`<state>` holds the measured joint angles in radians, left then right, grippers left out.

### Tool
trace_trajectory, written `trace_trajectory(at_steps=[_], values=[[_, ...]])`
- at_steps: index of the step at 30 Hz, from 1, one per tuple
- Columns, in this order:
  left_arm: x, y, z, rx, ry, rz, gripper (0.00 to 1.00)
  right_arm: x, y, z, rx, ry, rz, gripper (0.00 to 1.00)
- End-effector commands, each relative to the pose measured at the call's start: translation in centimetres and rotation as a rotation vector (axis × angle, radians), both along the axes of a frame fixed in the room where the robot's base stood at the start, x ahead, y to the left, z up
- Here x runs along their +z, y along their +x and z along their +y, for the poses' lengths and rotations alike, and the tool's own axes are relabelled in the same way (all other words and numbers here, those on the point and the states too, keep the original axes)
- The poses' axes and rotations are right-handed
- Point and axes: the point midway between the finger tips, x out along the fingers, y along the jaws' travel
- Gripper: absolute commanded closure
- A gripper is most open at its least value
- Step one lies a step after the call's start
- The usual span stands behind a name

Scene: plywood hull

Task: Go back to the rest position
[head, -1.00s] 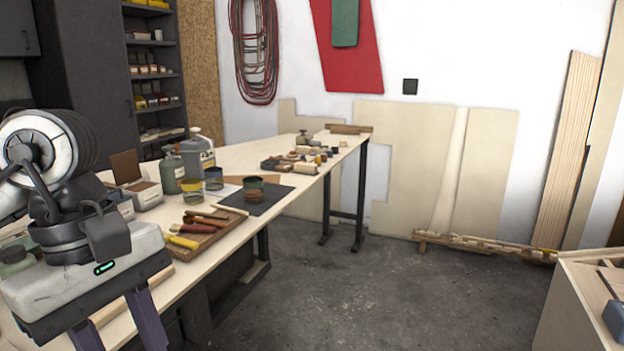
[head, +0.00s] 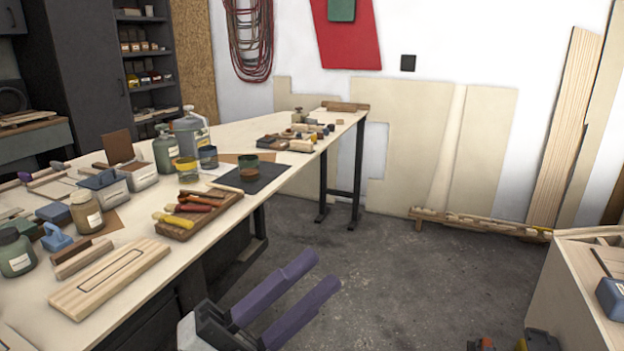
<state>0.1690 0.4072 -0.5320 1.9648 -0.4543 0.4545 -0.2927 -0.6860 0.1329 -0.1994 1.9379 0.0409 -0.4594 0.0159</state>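My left gripper (head: 308,284) is low in the middle of the head view, in front of the workbench and over the floor. Its two purple fingers stand apart with nothing between them, so it is open and empty. It touches nothing that I can see. My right gripper is not clearly in view.
A long workbench (head: 130,240) runs along the left, with a pale wooden board (head: 110,278), a tool tray (head: 205,220), jars and boxes. A wooden cabinet (head: 560,285) stands at the right, with a blue object (head: 612,298) on it.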

Motion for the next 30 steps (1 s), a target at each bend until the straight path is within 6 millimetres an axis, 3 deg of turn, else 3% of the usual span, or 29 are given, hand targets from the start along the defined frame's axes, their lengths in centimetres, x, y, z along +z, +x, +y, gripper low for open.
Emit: trace_trajectory(at_steps=[1, 3, 7, 11, 12, 16, 19, 24, 30], values=[[-3.5, 1.7, 1.6, 0.064, -0.065, 0.193, 0.69, 0.0, 0.0, 0.0, 0.0, 0.0, 0.001, 0.67], [-8.1, 3.3, 3.8, 0.146, -0.14, 0.423, 0.69, 0.0, 0.0, 0.0, 0.0, 0.0, 0.001, 0.67], [-17.4, 3.7, 7.4, 0.28, -0.257, 0.804, 0.69, 0.0, 0.0, 0.0, 0.001, 0.0, 0.001, 0.67], [-26.6, 1.1, 10.5, 0.404, -0.356, 1.14, 0.69, 0.0, -0.1, 0.0, 0.001, 0.0, 0.001, 0.67], [-29.2, -0.2, 11.4, 0.442, -0.384, 1.237, 0.69, 0.0, -0.1, 0.0, 0.001, 0.0, 0.001, 0.67], [-36.7, -5.5, 13.5, 0.556, -0.465, 1.523, 0.69, 0.0, -0.1, 0.0, 0.0, 0.0, 0.001, 0.67], [-40.8, -9.5, 14.6, 0.626, -0.514, 1.691, 0.69, 0.0, -0.1, 0.0, 0.0, 0.0, 0.001, 0.67], [-44.2, -14.0, 15.4, 0.698, -0.56, 1.852, 0.69, 0.0, -0.1, 0.0, -0.001, 0.0, 0.001, 0.67], [-44.9, -15.0, 15.6, 0.715, -0.57, 1.887, 0.69, 0.0, 0.0, 0.0, -0.001, 0.0, 0.001, 0.67]])
